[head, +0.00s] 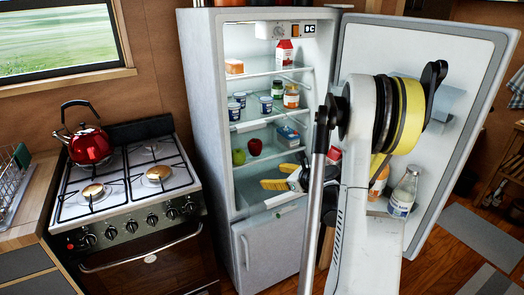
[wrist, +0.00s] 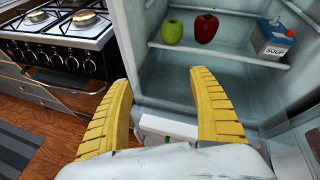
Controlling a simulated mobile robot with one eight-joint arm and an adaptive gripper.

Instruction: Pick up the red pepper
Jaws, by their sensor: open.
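The red pepper (head: 254,147) sits on a lower shelf of the open fridge, just right of a green apple (head: 239,156). In the wrist view the red pepper (wrist: 205,27) is near the top, beyond my right fingertip, with the green apple (wrist: 172,31) to its left. My gripper (wrist: 160,80) has its yellow fingers spread wide with nothing between them. In the head view my gripper (head: 281,177) is at the fridge opening, lower in the picture than the pepper and to its right, apart from it.
A soup carton (wrist: 273,38) stands right of the pepper on the same shelf (wrist: 220,54). The open fridge door (head: 440,80) is on the right, holding a milk bottle (head: 404,190). A stove (head: 130,190) with a red kettle (head: 88,144) stands left. Shelf space before the pepper looks clear.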

